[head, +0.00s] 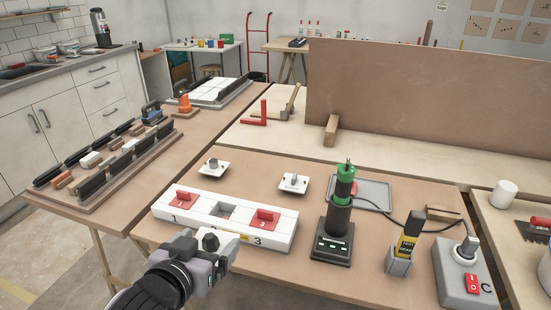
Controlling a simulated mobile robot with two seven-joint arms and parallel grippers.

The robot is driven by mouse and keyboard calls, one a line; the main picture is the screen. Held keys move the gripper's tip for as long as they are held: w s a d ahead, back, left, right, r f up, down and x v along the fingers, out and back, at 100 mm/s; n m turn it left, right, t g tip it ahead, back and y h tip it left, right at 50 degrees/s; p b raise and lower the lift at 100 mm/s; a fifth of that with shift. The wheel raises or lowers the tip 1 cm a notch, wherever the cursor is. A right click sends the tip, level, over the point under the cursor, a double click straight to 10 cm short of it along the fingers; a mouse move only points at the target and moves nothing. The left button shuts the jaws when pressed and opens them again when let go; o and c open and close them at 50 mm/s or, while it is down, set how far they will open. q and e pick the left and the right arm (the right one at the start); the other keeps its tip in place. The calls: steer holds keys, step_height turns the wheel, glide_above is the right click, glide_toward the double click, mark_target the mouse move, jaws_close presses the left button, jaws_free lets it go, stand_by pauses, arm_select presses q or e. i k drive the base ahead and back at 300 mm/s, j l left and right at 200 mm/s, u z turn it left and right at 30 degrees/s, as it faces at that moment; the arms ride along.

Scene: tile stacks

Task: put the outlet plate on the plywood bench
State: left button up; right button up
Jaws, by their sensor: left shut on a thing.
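My left gripper (217,247) is in front of the white numbered board, low in the head view. It is shut on a small white plate with a dark raised piece, which looks like the outlet plate (229,241); the fingers hide much of it. The plate is close to the board's front edge; I cannot tell whether they touch. The pale plywood bench (260,136) lies behind the brown table. My right gripper is not in view.
The white board (186,220) has red-handled pieces at 1 and 3 and an open middle slot. Two white plates (213,168) (293,183) lie behind it. A green-topped tool (340,215) stands right. A brown panel (420,95) and wooden block (331,130) stand on the plywood bench.

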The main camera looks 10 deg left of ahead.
mark_target(253, 181)
steer(key=j+z, duration=0.15)
steer(key=z, duration=0.6)
steer(key=j+z, duration=0.6)
steer(key=k+j+z, duration=0.35)
steer(key=j, duration=0.2)
steer(key=k+j, duration=0.2)
steer(key=j, duration=0.2)
steer(key=k+j+z, duration=0.1)
steer(key=j, duration=0.3)
steer(key=k+j, duration=0.25)
steer(key=j, duration=0.15)
steer(key=i+l, duration=0.1)
steer(key=i, duration=0.3)
